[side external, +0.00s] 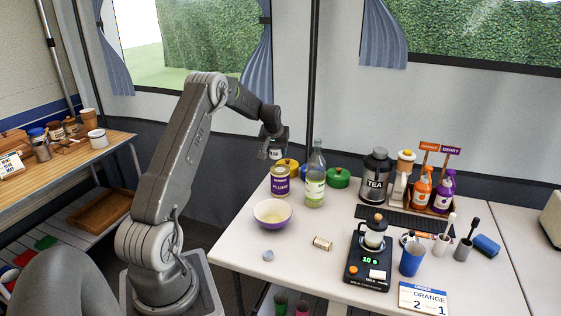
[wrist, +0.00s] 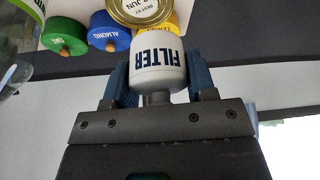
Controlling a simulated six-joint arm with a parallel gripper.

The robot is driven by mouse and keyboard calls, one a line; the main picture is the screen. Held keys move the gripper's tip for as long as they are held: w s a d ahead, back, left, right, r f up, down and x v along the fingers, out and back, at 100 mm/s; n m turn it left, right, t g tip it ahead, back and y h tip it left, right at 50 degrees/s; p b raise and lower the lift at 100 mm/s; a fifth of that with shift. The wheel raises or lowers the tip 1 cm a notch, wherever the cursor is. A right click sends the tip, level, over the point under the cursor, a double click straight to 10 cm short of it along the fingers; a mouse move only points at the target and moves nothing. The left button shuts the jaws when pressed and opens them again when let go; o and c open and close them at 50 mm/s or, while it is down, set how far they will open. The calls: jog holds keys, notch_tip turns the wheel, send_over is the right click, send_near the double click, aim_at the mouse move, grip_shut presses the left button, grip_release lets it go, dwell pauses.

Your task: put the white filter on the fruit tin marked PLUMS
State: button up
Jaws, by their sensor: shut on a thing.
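The white filter (wrist: 158,65) has dark blue FILTER lettering, upside down in the wrist view. My gripper (wrist: 155,85) is shut on it, one blue finger on each side. In the side external view my gripper (side external: 273,146) holds the filter (side external: 275,154) above the far left part of the table, above and slightly left of the tin marked PLUMS (side external: 280,186). The tin is upright, with a purple and white label. A gold tin top (wrist: 140,8) with a date label shows at the top of the wrist view, partly cut off. I cannot tell the exact gap between filter and tin.
Yellow, blue (wrist: 108,32) and green (wrist: 65,36) lidded containers sit behind. A bowl (side external: 272,222) stands in front of the tin.

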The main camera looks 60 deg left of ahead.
aim_at(281, 168)
jog(key=shift+w+d+f, duration=0.2)
jog(key=shift+w+f, duration=0.25)
jog(key=shift+w, duration=0.3)
jog(key=shift+f, duration=2)
jog(key=shift+f, duration=0.2)
jog(key=o, duration=1)
jog(key=shift+c, duration=0.2)
jog(key=shift+r, duration=0.1)
